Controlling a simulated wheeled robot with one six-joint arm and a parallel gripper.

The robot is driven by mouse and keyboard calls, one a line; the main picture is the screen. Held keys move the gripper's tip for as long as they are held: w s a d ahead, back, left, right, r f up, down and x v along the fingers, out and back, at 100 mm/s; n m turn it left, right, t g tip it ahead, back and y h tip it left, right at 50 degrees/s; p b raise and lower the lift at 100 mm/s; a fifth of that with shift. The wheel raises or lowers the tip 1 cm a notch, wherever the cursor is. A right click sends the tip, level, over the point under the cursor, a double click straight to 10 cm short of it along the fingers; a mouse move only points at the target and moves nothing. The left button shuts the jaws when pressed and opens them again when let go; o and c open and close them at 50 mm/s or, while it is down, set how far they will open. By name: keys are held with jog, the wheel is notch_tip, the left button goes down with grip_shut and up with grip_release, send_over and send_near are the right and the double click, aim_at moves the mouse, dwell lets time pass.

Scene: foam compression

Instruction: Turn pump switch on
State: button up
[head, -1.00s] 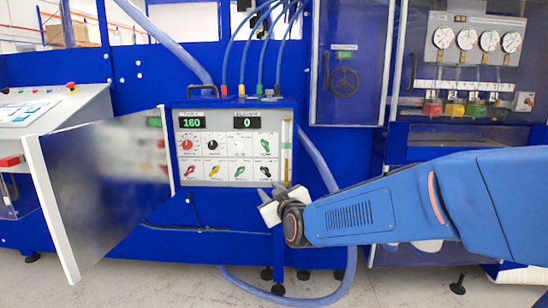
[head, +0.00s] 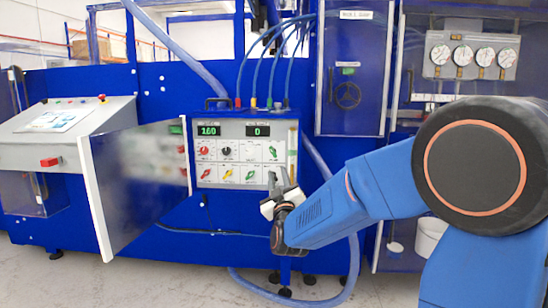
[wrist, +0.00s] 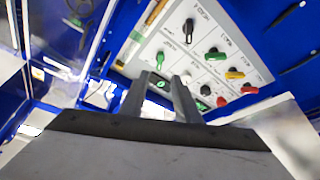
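The control panel (head: 240,142) is a white board with two green displays reading 160 and 0, above two rows of knobs. My gripper (head: 281,178) is at its lower right corner and covers part of the black knob there. In the wrist view my gripper (wrist: 165,76) is open, its two fingers apart. A green knob (wrist: 163,85) shows between the fingers; contact cannot be told. The black (wrist: 188,28), green (wrist: 215,54), yellow (wrist: 235,74) and red (wrist: 250,89) knobs lie beyond. Labels are too small to read, so I cannot tell which is the pump switch.
An open door (head: 135,190) stands out at the panel's left. Blue hoses (head: 265,60) rise from the box top, and a thicker hose (head: 355,255) loops below right. A console (head: 70,130) is at far left. Pressure gauges (head: 485,57) are at upper right.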

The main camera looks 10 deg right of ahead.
aim_at(273, 154)
jog(key=x, duration=1.2)
jog(key=shift+w+r, duration=0.15)
jog(key=shift+w, duration=0.15)
grip_shut()
